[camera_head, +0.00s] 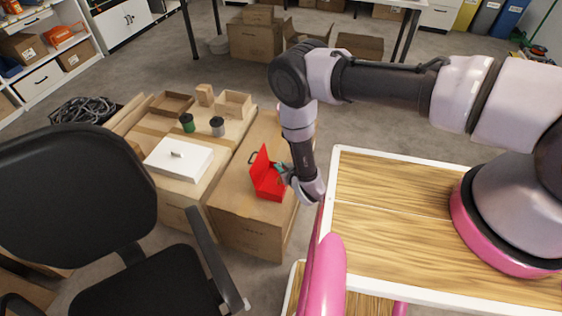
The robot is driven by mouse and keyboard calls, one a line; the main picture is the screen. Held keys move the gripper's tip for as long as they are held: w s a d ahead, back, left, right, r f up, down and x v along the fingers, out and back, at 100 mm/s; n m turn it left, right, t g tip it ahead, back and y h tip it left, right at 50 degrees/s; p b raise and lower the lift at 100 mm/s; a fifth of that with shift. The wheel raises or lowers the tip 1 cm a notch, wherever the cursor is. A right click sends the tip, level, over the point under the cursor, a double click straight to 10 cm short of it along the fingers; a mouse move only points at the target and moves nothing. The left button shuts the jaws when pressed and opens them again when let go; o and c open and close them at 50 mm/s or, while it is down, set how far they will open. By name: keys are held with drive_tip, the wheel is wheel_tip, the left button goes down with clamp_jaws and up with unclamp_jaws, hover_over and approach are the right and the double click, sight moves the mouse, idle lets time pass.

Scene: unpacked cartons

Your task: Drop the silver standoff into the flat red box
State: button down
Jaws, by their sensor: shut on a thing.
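The red box (269,190) stands open on a brown carton, with its lid raised at the left side. My gripper (284,172) points down at the right part of the red box, over or just inside its opening; I cannot tell the exact height. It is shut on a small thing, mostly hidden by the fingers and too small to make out. I cannot tell from this view whether it is the silver standoff. A small greyish piece (176,155) shows on top of a flat white box (180,163) to the left; it is too small to identify.
The brown carton (250,222) under the red box adjoins other cartons holding a green-lidded jar (187,122), a grey-lidded jar (217,126) and small open boxes. A black office chair (75,200) stands at the left front. A wood-topped table (400,225) is at the right.

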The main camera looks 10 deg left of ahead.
drive_tip(key=shift+f, duration=0.75)
drive_tip(key=c, duration=0.7)
unclamp_jaws()
